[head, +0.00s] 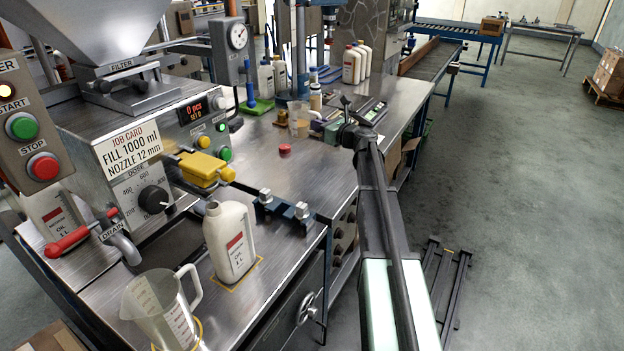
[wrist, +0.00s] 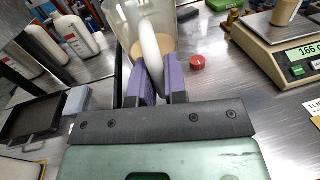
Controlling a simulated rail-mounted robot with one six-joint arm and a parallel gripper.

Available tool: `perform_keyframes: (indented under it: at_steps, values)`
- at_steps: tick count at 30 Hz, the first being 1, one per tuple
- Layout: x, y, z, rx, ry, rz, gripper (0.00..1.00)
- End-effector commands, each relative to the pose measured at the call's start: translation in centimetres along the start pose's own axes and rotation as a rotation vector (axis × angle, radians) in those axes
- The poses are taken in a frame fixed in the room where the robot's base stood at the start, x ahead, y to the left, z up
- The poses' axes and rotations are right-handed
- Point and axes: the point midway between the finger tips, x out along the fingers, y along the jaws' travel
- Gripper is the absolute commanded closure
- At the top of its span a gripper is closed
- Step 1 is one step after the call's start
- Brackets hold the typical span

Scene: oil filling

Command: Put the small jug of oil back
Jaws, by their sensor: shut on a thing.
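The small clear jug (head: 299,126) stands on or just over the steel bench, with tan oil in its lower part. In the wrist view the jug (wrist: 178,20) fills the top middle, its pale handle towards me. My gripper (wrist: 161,85) has its purple fingers on both sides of that handle, shut on it. In the head view my gripper (head: 318,115) is small and partly hidden by my arm. I cannot tell whether the jug's base touches the bench.
A red cap (wrist: 197,62) lies beside the jug. A scale (wrist: 285,55) reading 166 g bears a cup (wrist: 286,10) to the right. White bottles (wrist: 72,35) stand left. An uncapped oil bottle (head: 230,241) and a large measuring jug (head: 160,310) are at the front.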

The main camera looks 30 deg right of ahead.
Motion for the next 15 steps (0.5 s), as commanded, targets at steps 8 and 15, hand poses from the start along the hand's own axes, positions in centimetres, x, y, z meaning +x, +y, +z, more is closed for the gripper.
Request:
perform_keyframes:
  at_steps: [8, 15]
  values:
    - [0.0, -0.2, -10.6, 0.0, 0.0, 0.001, 1.0]
    - [-0.1, -0.3, -12.7, 0.0, 0.0, 0.001, 1.0]
